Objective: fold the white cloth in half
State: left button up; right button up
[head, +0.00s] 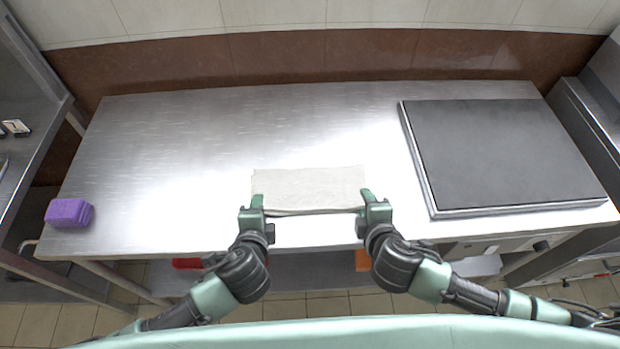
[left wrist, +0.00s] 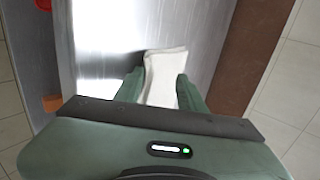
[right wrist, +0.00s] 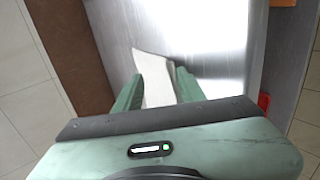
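The white cloth (head: 310,187) lies on the steel table as a wide rectangle near its front edge. Its near edge shows a thin dark line, like a layered edge. My left gripper (head: 257,202) is at the cloth's near left corner; in the left wrist view its fingers (left wrist: 161,92) stand apart with the cloth (left wrist: 163,72) showing between them. My right gripper (head: 368,197) is at the near right corner; in the right wrist view its fingers (right wrist: 158,90) also stand apart, with cloth (right wrist: 154,78) between them. Contact with the cloth is hard to tell.
The steel table (head: 180,140) is clear around the cloth. A dark flat slab with a pale rim (head: 500,150) lies on the right. A purple block (head: 69,213) sits at the front left corner. Red (head: 187,263) and orange (head: 362,260) items show below the table's front edge.

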pick_arm(q)
jog(key=s+r, duration=0.6)
jog(key=r, duration=0.3)
pick_arm(e)
jog(key=s+r, duration=0.6)
jog(key=r, duration=0.3)
